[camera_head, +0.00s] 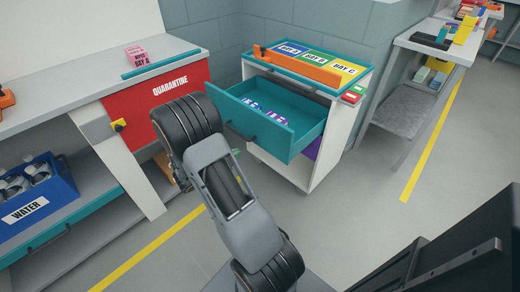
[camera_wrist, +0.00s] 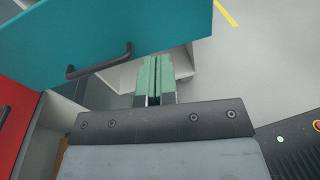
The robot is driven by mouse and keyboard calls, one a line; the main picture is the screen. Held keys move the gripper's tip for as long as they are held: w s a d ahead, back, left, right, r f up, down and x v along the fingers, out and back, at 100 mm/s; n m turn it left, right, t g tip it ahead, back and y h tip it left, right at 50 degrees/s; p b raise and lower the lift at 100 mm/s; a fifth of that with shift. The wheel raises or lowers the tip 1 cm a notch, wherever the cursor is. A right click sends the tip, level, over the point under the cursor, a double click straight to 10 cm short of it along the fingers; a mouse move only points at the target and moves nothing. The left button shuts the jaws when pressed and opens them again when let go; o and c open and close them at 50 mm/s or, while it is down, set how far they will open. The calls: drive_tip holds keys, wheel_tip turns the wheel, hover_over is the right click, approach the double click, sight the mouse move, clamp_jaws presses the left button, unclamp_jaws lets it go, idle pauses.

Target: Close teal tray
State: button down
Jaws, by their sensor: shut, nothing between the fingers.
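The fingertips are close to the lower edge of the teal front, to the right of the handle (camera_wrist: 98,66). I cannot tell whether they touch it. In the head view my arm hides most of the gripper.
A red QUARANTINE panel (camera_head: 180,98) is on the left bench. A blue WATER crate (camera_head: 36,188) stands lower left. The floor to the right is clear.

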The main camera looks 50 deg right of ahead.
wheel_tip(320, 180, down, 3)
drive_tip(key=w+n+t+h, duration=0.1)
drive_tip(key=n, duration=0.1)
drive_tip(key=b, duration=0.3)
approach(264, 136)
drive_tip(key=shift+t, duration=0.4)
drive_tip(key=d, duration=0.4)
drive_tip(key=s+d, duration=0.1)
drive_tip(key=d, duration=0.2)
drive_tip(key=shift+d, duration=0.25)
drive_tip(key=shift+d, duration=0.1)
